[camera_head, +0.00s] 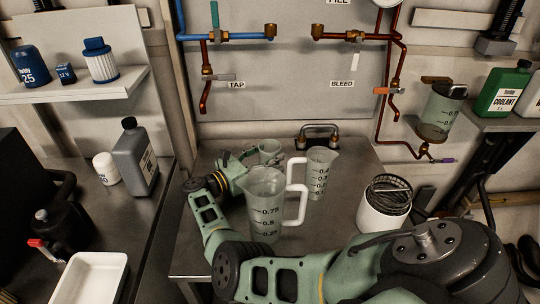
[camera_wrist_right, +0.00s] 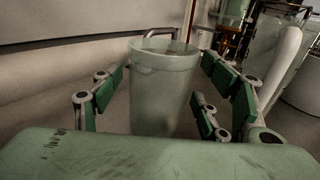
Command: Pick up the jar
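The jar (camera_head: 270,147) is a clear, greenish cup-like vessel standing upright near the back of the metal bench, partly hidden behind the front measuring jug. In the right wrist view the jar (camera_wrist_right: 163,95) fills the middle, its rim up, its base hidden by my gripper's palm. My right gripper (camera_head: 243,160) reaches in from the left side of the bench toward the jar. In the right wrist view its green-padded fingers are spread on both sides of the jar, with a gap visible on the left; contact on the right is unclear. My left gripper is not in view.
A front measuring jug (camera_head: 265,212) and a second jug (camera_head: 319,172), both with white handles, stand close to the jar and my right arm. A white tub (camera_head: 384,212) with a dark coil is at right.

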